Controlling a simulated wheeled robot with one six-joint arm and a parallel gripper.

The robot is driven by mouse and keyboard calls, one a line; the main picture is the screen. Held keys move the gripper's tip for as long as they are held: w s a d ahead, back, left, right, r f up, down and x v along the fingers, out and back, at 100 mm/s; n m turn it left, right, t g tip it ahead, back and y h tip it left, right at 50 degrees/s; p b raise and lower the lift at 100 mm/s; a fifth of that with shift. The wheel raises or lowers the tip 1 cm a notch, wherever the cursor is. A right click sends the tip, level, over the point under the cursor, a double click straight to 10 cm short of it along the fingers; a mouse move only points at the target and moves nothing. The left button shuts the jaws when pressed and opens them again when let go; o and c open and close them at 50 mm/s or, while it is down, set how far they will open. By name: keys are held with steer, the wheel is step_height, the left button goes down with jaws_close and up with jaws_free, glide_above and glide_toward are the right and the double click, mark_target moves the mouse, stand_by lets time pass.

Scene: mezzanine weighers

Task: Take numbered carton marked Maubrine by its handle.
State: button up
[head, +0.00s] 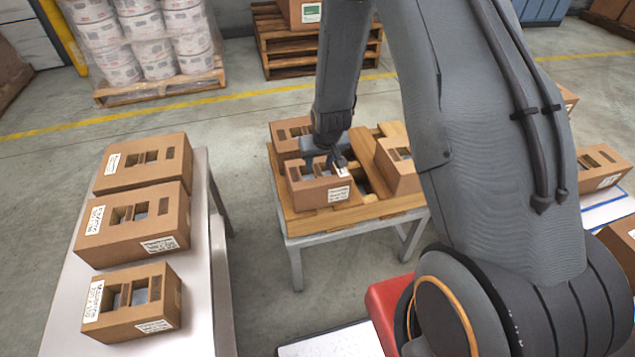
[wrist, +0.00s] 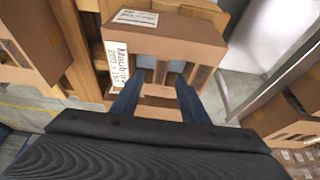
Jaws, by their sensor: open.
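The carton marked Maubrine (wrist: 190,45) is brown cardboard with cut-out openings and white labels; the name reads on one label in the wrist view. In the head view, the carton under my gripper (head: 312,192) sits on the slatted wooden top of a small table. My gripper (wrist: 158,78) is open, its two blue fingers pointing at the openings, one on either side of the cardboard bar between them. I cannot tell whether they touch it. In the head view my gripper (head: 325,162) is just over the carton's top and partly hidden.
Two other cartons (head: 290,130) (head: 393,168) stand close by on the wooden top (head: 300,222). Several similar cartons line a white table (head: 72,290) at left. More cartons (head: 600,168) are at right. Open floor lies between the tables.

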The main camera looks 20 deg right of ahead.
mark_target(318, 170)
steer(key=shift+p+x, duration=1.05)
steer(key=shift+x, duration=1.95)
steer(key=shift+s, duration=0.15)
jaws_close()
